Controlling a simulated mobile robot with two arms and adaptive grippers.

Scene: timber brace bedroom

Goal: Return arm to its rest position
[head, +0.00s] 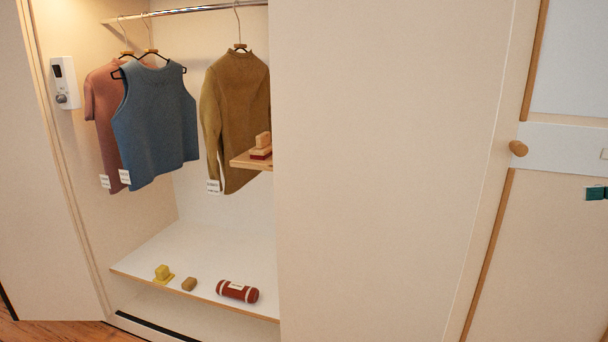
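Neither of my grippers nor any part of my arms shows in the head view. The view faces an open wardrobe. A pink top (104,125), a blue sleeveless top (155,125) and a brown long-sleeved top (236,120) hang from a metal rail (185,11). Nothing in the view shows an arm or what it might hold.
A white shelf (205,255) bears a yellow object (163,274), a small tan block (189,284) and a dark red roll (238,292). A large pale panel (390,170) covers the middle.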

